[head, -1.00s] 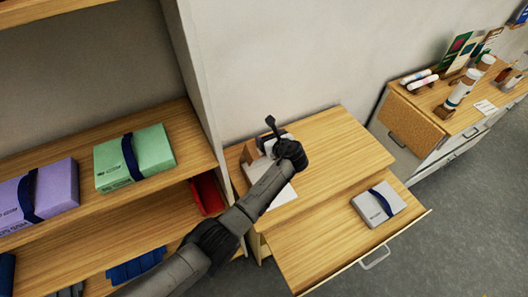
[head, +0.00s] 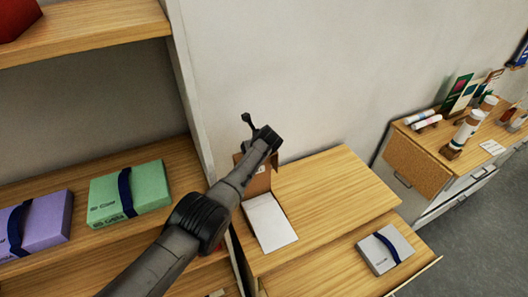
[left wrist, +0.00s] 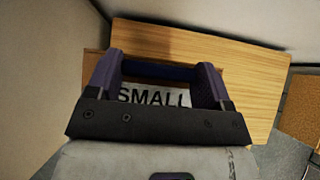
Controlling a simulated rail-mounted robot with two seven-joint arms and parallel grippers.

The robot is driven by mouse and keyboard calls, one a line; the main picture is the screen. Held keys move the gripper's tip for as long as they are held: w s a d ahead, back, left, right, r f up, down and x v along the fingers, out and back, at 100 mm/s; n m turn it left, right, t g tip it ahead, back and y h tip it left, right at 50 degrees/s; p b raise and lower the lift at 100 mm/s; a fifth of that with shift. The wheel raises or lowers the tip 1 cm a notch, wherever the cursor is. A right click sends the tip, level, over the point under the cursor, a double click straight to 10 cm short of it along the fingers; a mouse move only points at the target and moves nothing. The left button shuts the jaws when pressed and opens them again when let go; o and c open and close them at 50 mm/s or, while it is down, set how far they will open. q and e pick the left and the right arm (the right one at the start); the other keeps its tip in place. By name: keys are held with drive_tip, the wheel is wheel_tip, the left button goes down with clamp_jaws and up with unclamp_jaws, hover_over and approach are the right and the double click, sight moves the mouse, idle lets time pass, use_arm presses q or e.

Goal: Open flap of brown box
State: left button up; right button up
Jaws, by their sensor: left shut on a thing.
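The brown box (head: 261,182) stands at the left end of the wooden desktop, against the shelf side, and shows as an upright brown face. A flat white panel (head: 270,222) lies in front of it; I cannot tell whether it is part of the box. My left gripper (left wrist: 155,72) is over the box, its fingers hidden behind my arm in the head view. In the left wrist view a white label reading SMALL (left wrist: 153,97) shows between the fingers, with brown box edges outside them. The gripper is shut on the box, seemingly its flap; the contact is unclear. My right gripper is not in view.
The desktop (head: 335,190) is clear to the right of the box. An open drawer below holds a grey box with a blue band (head: 385,248). A shelf at left holds a green box (head: 130,193) and a purple box (head: 35,225). A wall stands close behind.

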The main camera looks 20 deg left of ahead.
use_arm(q)
drive_tip(key=shift+w+a+f, duration=0.1)
drive_tip(key=shift+w+a, duration=0.45)
drive_tip(key=shift+a, duration=0.1)
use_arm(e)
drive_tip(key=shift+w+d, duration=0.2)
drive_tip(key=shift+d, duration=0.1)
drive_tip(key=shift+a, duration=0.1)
use_arm(q)
drive_tip(key=o, duration=1.3)
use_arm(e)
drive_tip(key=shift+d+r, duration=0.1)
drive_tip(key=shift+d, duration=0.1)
use_arm(q)
drive_tip(key=p+v, duration=0.3)
drive_tip(key=p, duration=0.1)
drive_tip(key=shift+w+a+r, duration=0.15)
drive_tip(key=shift+r, duration=0.05)
drive_tip(key=shift+s+d+r+p, duration=0.15)
drive_tip(key=shift+s+d+p, duration=0.1)
drive_tip(key=shift+p, duration=0.15)
drive_tip(key=shift+v, duration=5.1)
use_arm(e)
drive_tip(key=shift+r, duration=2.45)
